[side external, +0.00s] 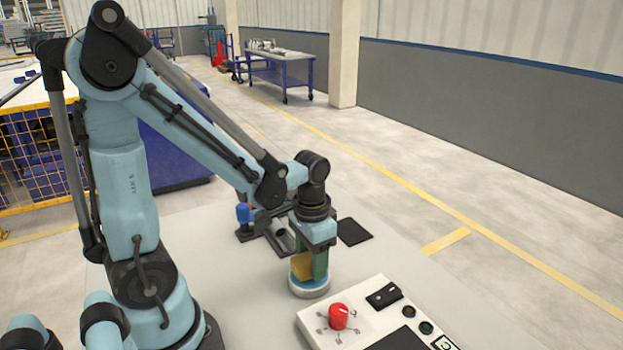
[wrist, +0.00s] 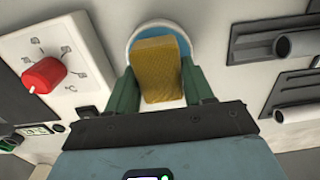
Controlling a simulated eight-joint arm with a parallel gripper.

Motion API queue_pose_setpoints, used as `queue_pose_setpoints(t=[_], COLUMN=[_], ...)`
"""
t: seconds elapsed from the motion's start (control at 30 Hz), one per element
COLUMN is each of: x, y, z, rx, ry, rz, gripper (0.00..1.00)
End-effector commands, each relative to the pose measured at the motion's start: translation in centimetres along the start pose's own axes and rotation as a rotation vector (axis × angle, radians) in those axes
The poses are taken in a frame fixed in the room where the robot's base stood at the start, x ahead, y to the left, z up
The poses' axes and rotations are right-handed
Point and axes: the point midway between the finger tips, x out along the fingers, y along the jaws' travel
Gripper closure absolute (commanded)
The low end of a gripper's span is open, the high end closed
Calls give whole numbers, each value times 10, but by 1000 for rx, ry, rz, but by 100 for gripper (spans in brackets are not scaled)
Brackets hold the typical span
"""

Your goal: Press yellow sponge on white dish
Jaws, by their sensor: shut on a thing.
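A yellow sponge (wrist: 158,68) is between the two green fingers of my gripper (wrist: 160,84) in the wrist view. My gripper is shut on it. In the side external view the sponge (side external: 302,265) shows beside a green finger of my gripper (side external: 312,268), low over the dish. The round white dish (side external: 310,291) with a blue inside sits on the table under the sponge. Its blue and white rim (wrist: 140,33) shows behind the sponge in the wrist view. I cannot tell whether the sponge touches the dish.
A control panel with a red knob (side external: 338,316) stands close to the right of the dish. Grey pipes on dark holders (wrist: 295,45) lie on the dish's other side. A black flat pad (side external: 353,232) lies behind. The pale table (side external: 225,260) is clear left of the dish.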

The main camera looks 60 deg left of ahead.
Motion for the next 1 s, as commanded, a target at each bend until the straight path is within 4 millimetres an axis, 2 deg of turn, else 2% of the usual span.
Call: queue_pose_setpoints(t=[1.0], x=[5], y=[0], z=[0], rx=[0], ry=[0], rz=[0], gripper=[73])
